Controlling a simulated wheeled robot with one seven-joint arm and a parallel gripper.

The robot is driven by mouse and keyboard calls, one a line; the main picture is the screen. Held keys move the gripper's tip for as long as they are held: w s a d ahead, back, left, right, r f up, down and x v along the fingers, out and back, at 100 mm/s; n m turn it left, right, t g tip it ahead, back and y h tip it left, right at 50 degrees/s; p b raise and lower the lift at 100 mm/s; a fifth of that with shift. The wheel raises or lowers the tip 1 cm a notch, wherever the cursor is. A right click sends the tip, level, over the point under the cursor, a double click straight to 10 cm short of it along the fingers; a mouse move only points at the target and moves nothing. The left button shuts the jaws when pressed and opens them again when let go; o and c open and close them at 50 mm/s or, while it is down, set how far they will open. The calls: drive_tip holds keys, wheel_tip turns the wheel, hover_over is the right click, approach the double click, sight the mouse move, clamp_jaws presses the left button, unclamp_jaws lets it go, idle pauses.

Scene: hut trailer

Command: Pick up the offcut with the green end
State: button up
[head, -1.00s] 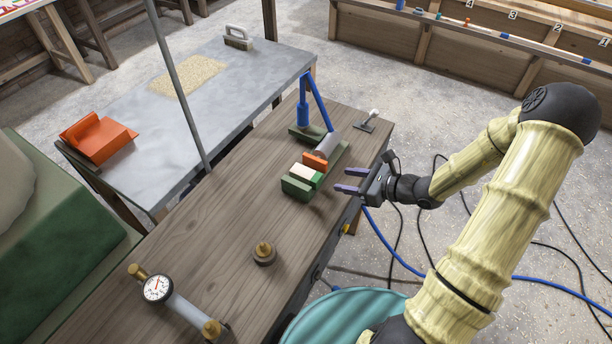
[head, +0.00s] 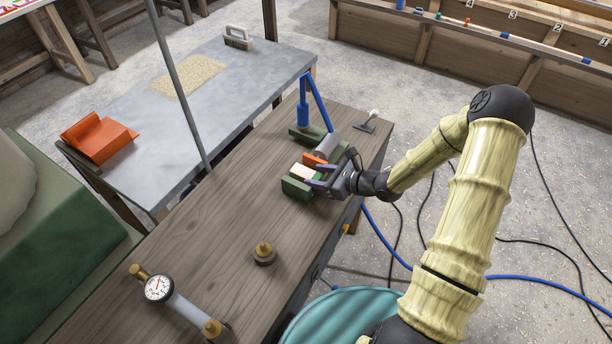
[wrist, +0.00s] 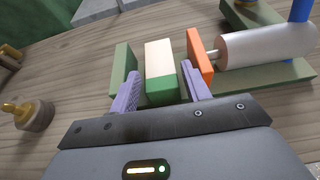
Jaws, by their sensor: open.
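The offcut (wrist: 158,58) is a pale block with a green end turned toward my gripper, in the wrist view. In the head view the offcut (head: 301,172) is partly hidden by my gripper. It lies between a green block (wrist: 123,66) on the left and an orange plate (wrist: 200,57) on the right. My gripper (wrist: 160,90) is open. Its two purple fingers stand on either side of the green end, with nothing clearly gripped. In the head view my gripper (head: 320,175) is over the near side of the clamp.
A grey cylinder (wrist: 265,46) joins the orange plate, with a blue upright (wrist: 299,12) beside it. A brass-topped piece (head: 263,254) and a gauge (head: 158,287) are on the wooden bench (head: 220,225). The bench's middle is clear.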

sight(310, 175)
drive_tip(key=x, duration=0.5)
drive_tip(key=shift+a+f, duration=0.1)
drive_tip(key=shift+a, duration=0.05)
drive_tip(key=c, duration=0.8)
